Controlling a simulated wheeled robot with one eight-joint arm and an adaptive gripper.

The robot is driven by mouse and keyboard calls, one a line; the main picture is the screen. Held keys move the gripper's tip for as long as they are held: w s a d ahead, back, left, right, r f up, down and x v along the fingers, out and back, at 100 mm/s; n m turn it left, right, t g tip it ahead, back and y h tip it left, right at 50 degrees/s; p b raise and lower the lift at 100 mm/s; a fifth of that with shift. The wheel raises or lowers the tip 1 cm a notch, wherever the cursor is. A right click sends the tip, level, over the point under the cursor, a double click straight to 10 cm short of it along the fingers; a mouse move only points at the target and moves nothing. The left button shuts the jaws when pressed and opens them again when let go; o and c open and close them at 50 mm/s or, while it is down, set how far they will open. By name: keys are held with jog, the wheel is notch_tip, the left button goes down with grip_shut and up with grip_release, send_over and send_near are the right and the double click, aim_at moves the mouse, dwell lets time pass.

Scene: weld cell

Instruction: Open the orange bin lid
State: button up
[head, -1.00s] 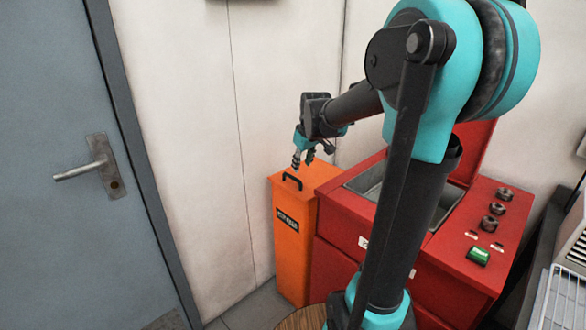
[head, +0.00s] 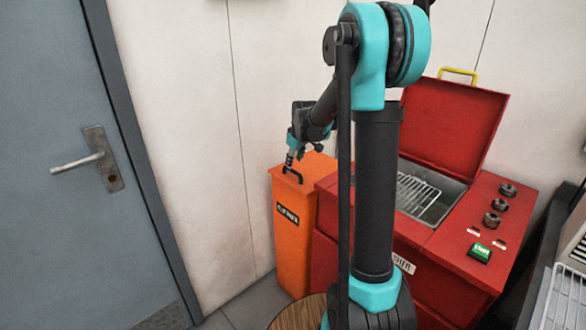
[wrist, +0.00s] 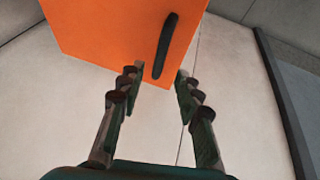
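The orange bin (head: 295,235) stands upright against the wall, left of the red machine. Its lid (head: 312,172) looks shut and carries a dark handle (head: 292,174) on top. In the wrist view the orange lid (wrist: 105,30) fills the upper left, with the dark handle (wrist: 165,46) just beyond my fingertips. My gripper (wrist: 160,72) is open and empty, its two fingers on either side of the line of the handle's near end. In the head view my gripper (head: 291,158) hangs just over the handle; I cannot tell whether it touches.
The red machine (head: 440,245) stands right of the bin, its red lid (head: 445,122) raised over a metal basin with a wire rack (head: 415,196). A grey door with a lever handle (head: 80,163) is at the left. A wire tray (head: 562,298) is at the lower right.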

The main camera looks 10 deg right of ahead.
aim_at(292, 170)
jog(key=shift+x, duration=2.75)
grip_shut()
